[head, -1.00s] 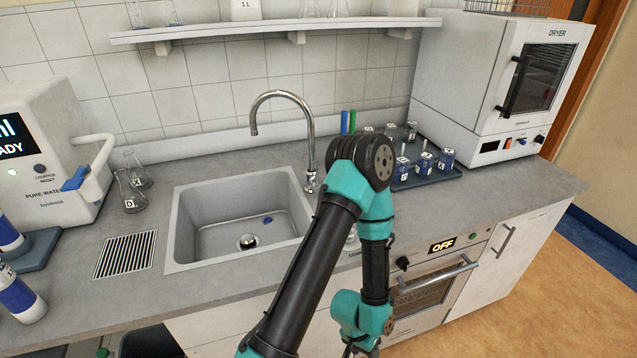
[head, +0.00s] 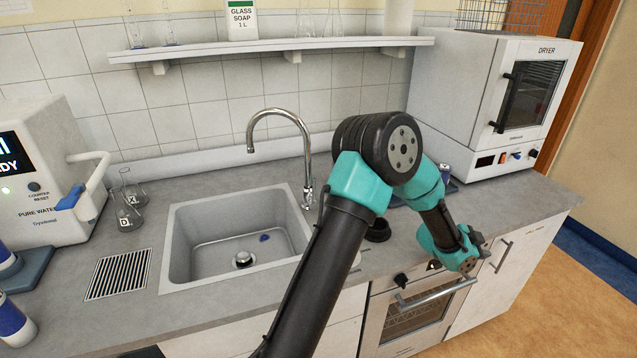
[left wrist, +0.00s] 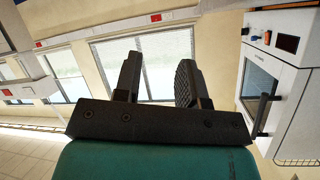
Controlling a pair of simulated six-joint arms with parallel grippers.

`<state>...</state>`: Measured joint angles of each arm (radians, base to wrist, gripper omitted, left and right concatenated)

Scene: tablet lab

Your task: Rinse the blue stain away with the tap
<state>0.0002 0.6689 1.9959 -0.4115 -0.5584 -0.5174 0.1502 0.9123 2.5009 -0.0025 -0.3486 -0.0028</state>
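My left arm crosses in front of the counter right of the sink. My left gripper (head: 480,243) is right of the tap, near the counter's front edge above the oven. In the left wrist view its fingers (left wrist: 158,64) stand apart, empty. My right gripper is not in view.
A white dryer (head: 520,95) stands at the back right; it also shows in the left wrist view (left wrist: 290,75). A water purifier (head: 45,170) and flasks (head: 130,205) stand left. A shelf (head: 270,50) spans the wall. My arm hides most of the vial rack.

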